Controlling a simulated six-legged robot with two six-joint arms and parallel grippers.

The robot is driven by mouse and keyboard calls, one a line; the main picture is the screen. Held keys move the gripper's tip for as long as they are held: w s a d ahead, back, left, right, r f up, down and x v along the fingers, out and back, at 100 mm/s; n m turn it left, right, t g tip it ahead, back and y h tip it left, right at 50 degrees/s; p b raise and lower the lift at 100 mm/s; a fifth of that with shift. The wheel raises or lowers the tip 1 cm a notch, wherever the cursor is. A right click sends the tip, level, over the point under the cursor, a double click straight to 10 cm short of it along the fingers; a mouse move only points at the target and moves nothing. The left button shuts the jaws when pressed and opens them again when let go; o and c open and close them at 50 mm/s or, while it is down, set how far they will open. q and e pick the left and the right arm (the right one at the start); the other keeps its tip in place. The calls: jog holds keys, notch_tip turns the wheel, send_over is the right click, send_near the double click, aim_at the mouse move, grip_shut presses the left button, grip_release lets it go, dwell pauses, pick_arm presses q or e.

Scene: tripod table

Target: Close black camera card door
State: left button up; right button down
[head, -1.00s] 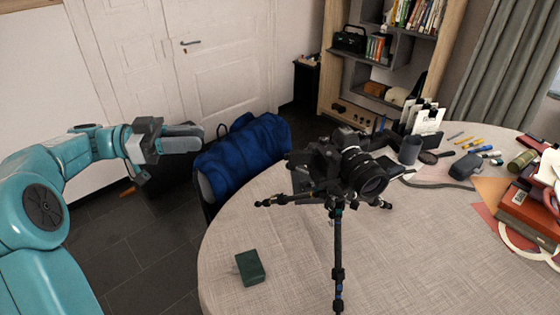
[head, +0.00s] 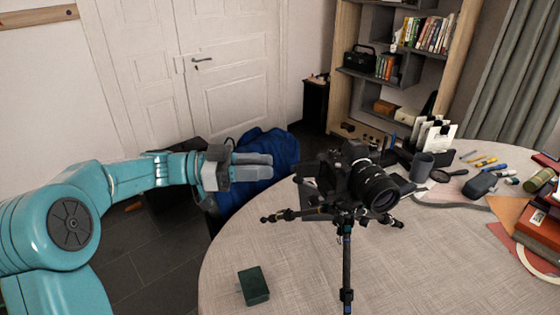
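A black camera (head: 352,180) with a large lens sits on a small black tripod (head: 346,255) on the round table. Its lens points to the lower right. A dark flap-like part sticks out at the camera's left side, but I cannot make out clearly whether it is the card door. My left gripper (head: 262,166) is left of the camera, apart from it, pointing right at about the camera's height. Its fingers look close together, and I cannot tell whether there is a gap. My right gripper is not in view.
A dark green box (head: 253,286) lies on the table (head: 300,270) at the front left. A grey cup (head: 422,167), pens, a dark case (head: 480,184) and red books (head: 540,232) stand at the right. A blue bag (head: 268,148) is behind my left gripper. The front table is mostly clear.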

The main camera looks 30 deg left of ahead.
aim_at(305, 171)
pick_arm(q)
jog(key=x, duration=0.4)
jog(key=shift+w+d+p, duration=0.1)
jog(key=shift+d+p, duration=0.1)
jog(key=shift+p, duration=0.1)
